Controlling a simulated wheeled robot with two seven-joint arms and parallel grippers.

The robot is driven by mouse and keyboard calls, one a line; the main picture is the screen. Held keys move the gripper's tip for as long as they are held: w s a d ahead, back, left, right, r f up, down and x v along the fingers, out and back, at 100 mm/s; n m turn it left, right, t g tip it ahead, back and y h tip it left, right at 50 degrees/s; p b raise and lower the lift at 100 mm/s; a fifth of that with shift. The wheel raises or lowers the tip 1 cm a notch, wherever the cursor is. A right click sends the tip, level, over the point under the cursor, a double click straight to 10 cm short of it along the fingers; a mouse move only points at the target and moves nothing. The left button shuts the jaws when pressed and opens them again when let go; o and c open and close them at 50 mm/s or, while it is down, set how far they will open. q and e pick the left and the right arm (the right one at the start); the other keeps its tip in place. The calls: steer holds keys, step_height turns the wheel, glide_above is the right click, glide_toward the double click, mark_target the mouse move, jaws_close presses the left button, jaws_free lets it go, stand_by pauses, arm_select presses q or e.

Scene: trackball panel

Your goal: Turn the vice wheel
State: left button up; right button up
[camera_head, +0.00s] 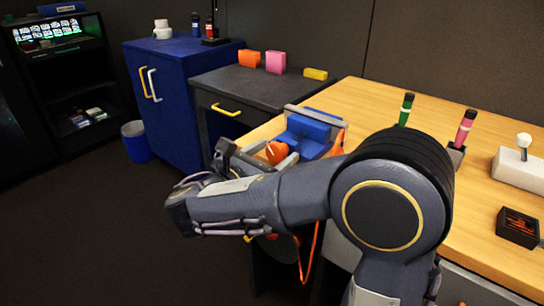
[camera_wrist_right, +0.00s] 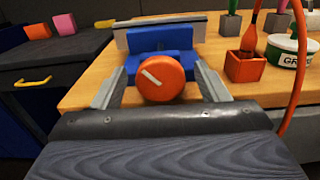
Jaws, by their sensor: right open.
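The vice wheel is a round orange knob (camera_wrist_right: 161,77) with a white mark that slants down to the right. It sits on the front of a blue vice (camera_wrist_right: 183,42) at the table edge. In the head view the vice (camera_head: 308,131) is beyond my right arm, with the orange wheel (camera_head: 275,152) partly showing. My right gripper (camera_head: 262,158) is open at the wheel. In the wrist view its grey fingers (camera_wrist_right: 158,88) stand to the left and right of the wheel, with a gap on each side. My left gripper is not in view.
Right of the vice in the wrist view are an orange cup (camera_wrist_right: 245,67), a tin (camera_wrist_right: 286,52) and an orange hose (camera_wrist_right: 296,80). A dark cabinet (camera_head: 216,114) with a yellow handle stands left of the wooden table (camera_head: 480,215). The floor left of my arm is clear.

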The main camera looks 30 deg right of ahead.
steer(key=c, duration=1)
steer(key=shift+r+m+p, duration=0.15)
steer(key=shift+m+p, duration=0.25)
steer(key=shift+p, duration=0.15)
steer(key=shift+m+p, duration=0.3)
steer(key=shift+m, duration=0.6)
steer(key=shift+f, duration=0.2)
steer(key=o, duration=1)
